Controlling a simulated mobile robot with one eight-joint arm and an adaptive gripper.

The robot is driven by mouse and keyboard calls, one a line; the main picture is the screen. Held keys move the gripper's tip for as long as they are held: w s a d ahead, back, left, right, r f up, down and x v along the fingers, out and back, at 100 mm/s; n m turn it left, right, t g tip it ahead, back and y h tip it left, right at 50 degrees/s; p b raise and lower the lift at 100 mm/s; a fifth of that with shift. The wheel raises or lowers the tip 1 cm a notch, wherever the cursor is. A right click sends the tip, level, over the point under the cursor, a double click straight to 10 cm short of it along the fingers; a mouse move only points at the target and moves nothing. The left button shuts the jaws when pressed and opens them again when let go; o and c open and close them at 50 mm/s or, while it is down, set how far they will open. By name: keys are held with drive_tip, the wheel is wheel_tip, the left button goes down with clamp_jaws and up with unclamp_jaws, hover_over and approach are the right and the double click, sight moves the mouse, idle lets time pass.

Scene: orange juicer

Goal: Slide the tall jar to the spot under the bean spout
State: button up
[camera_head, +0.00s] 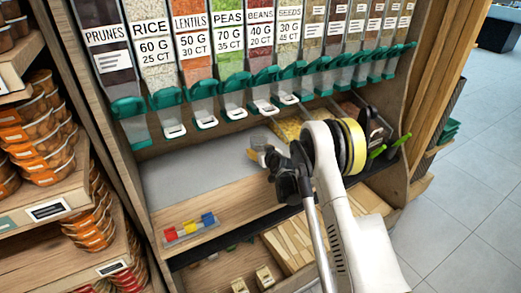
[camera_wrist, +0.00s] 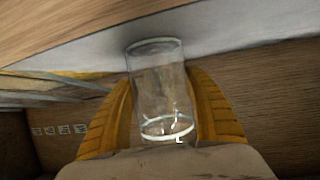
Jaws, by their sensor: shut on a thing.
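A clear glass jar (camera_wrist: 158,62) stands between the yellow fingers of my gripper (camera_wrist: 160,95) in the wrist view; they are shut on its two sides. A white letter L shows near its near end. In the head view the jar (camera_head: 259,141) is small and partly hidden by my gripper (camera_head: 266,156), over the right part of the grey shelf surface (camera_head: 190,173). The beans dispenser (camera_head: 262,60) hangs behind, and its spout (camera_head: 264,106) is above and beyond the jar. I cannot tell whether the jar touches the shelf.
Several other dispensers with green spouts line the back, including peas (camera_head: 230,70) and seeds (camera_head: 289,60). Bins of yellow food (camera_head: 288,130) lie right of the jar. A strip of coloured blocks (camera_head: 190,228) sits on the front wooden ledge. The grey surface at left is clear.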

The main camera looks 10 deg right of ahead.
drive_tip(key=shift+s+a, duration=0.4)
drive_tip(key=shift+s, duration=0.2)
drive_tip(key=o, duration=1.5)
drive_tip(key=v, duration=1.2)
drive_tip(key=shift+w, duration=0.1)
